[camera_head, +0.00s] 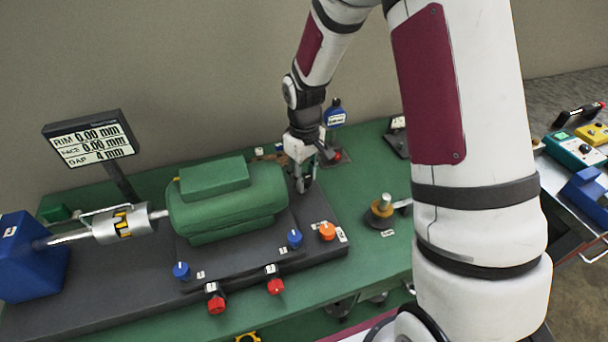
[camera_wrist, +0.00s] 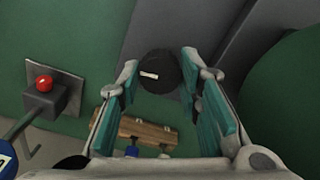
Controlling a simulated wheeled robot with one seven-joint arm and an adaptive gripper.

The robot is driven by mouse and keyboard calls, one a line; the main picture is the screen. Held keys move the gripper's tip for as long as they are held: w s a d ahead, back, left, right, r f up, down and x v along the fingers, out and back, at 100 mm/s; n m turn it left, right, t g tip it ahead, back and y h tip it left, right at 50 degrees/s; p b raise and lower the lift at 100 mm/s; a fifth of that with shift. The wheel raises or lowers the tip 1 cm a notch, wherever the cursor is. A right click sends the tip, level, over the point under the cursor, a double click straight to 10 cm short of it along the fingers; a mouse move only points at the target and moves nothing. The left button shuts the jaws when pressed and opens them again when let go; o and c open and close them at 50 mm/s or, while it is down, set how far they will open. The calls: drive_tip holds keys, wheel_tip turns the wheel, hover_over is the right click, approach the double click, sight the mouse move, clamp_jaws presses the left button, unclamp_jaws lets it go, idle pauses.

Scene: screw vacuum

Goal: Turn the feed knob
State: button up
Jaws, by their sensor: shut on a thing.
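My gripper (camera_head: 303,186) points down at the right end of the green motor (camera_head: 226,200), above the dark base plate. In the wrist view my gripper (camera_wrist: 160,78) has its two teal-padded fingers on either side of a round black knob (camera_wrist: 158,72) with a short white mark on its face, and is shut on it. No label naming it the feed knob is readable. In the head view the fingers hide this knob.
On the base are blue knobs (camera_head: 181,270), red knobs (camera_head: 275,285) and an orange knob (camera_head: 327,230). A display (camera_head: 90,143) reads RIM 0.00, FACE 0.00, GAP 4 mm. A red button box (camera_wrist: 45,95) and wooden block (camera_wrist: 146,131) are close to my gripper.

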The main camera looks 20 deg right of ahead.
sight(305, 178)
drive_tip(key=shift+m, duration=1.2)
drive_tip(key=o, duration=1.1)
drive_tip(key=shift+o, duration=0.2)
wheel_tip(305, 178, up, 12)
